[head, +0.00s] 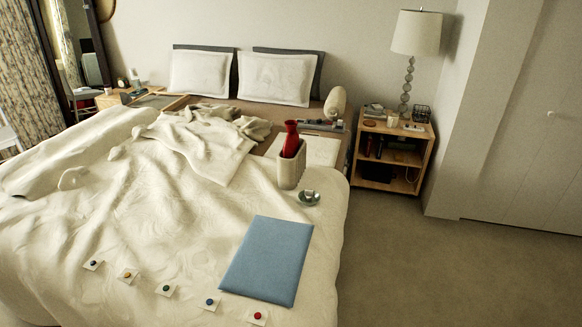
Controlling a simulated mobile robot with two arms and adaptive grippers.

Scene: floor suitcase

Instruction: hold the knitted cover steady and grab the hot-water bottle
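The hot-water bottle (291,139) is red and stands upright with its neck and upper part showing. Its lower part is hidden inside the knitted cover (289,172), a cream, box-like upright sleeve. The cover stands on the bed near its right edge, just in front of a pale flat sheet or board. Neither of my grippers shows in the head view, and nothing is touching the cover or the bottle.
A small greenish dish (309,198) sits just in front of the cover. A blue flat pad (267,260) lies nearer on the bed, with several small cards with coloured dots (165,289) along the front. A nightstand (393,155) with a lamp (415,34) stands right of the bed. The carpet (450,270) is clear.

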